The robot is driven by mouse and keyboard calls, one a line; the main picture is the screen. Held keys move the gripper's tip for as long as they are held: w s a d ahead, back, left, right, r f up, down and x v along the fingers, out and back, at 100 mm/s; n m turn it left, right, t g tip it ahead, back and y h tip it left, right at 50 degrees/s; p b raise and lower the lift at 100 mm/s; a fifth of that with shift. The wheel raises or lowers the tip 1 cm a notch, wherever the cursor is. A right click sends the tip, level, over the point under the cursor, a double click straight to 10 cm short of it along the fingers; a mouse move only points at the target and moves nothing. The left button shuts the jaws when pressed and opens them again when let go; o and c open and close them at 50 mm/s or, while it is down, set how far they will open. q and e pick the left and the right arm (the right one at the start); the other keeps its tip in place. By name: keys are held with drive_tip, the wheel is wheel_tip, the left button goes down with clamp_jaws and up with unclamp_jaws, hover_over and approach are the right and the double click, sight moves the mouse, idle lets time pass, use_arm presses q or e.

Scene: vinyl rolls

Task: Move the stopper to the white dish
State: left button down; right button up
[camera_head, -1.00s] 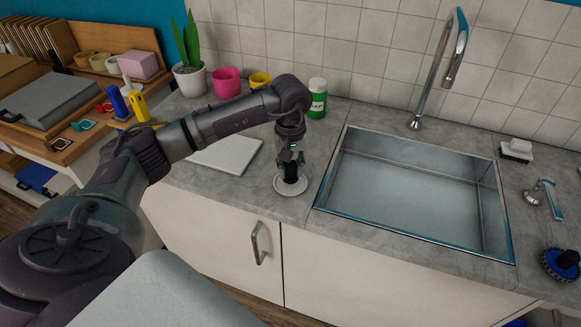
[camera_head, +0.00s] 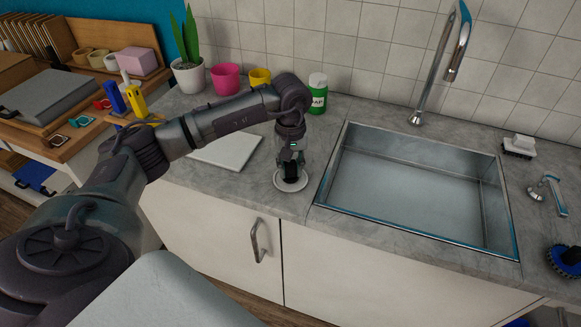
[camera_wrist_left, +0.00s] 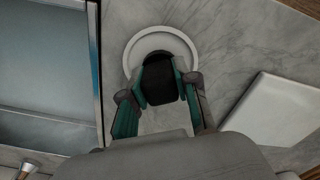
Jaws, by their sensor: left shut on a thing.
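The stopper (camera_wrist_left: 159,84) is a black piece held between the fingers of my left gripper (camera_head: 291,167). It also shows as a small dark shape in the head view (camera_head: 291,172). The white dish (camera_head: 291,188) is a small round dish on the counter, left of the sink. In the left wrist view its white rim (camera_wrist_left: 160,30) circles around the stopper. My left gripper points down over the dish with the stopper low within its outline. I cannot tell whether the stopper touches the dish. My right gripper is not in view.
The sink (camera_head: 415,190) lies close to the right of the dish. A flat white board (camera_head: 226,150) lies to the left. A green and white bottle (camera_head: 318,94), a yellow cup (camera_head: 260,77) and a pink cup (camera_head: 225,78) stand behind.

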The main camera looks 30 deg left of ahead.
use_arm(q)
unclamp_jaws()
idle(0.7)
idle(0.4)
drive_tip(key=shift+r+p, duration=2.45)
drive_tip(key=shift+r, duration=2.05)
